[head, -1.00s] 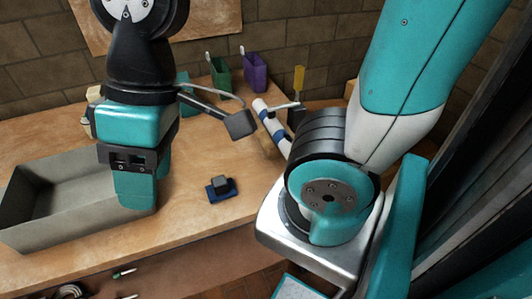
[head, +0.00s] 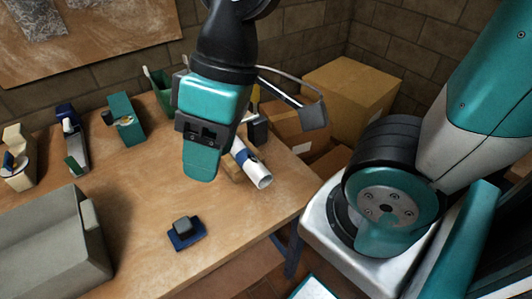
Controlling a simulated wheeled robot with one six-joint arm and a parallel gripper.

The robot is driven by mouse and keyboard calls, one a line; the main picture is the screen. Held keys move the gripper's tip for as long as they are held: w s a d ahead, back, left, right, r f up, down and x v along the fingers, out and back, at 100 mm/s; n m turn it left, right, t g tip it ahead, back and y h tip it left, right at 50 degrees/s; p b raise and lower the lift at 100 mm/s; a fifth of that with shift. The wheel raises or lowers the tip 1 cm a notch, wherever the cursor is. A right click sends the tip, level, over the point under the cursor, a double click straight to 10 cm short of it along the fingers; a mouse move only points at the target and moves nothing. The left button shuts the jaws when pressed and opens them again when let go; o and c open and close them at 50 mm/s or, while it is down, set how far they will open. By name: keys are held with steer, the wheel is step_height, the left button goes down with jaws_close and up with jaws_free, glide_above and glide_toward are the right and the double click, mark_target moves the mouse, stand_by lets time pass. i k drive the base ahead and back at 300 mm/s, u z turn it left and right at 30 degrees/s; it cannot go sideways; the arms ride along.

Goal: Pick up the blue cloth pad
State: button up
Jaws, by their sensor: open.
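The blue cloth pad (head: 178,243) lies flat on the wooden table near its front edge, with a small dark grey block on its top (head: 183,225). My gripper (head: 201,172) is the teal and black end of my arm, above the table and behind the pad in the picture, apart from it. It is open and holds nothing that I can see. The gap between its fingers is hard to make out from this side.
A green holder (head: 126,120) and other items line the back. Cardboard boxes (head: 350,90) stand beyond the table's right end. The tabletop around the pad is clear.

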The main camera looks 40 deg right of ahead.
mark_target(186, 231)
steer(key=z, duration=0.05)
steer(key=k, duration=0.4)
steer(key=u, duration=1.4)
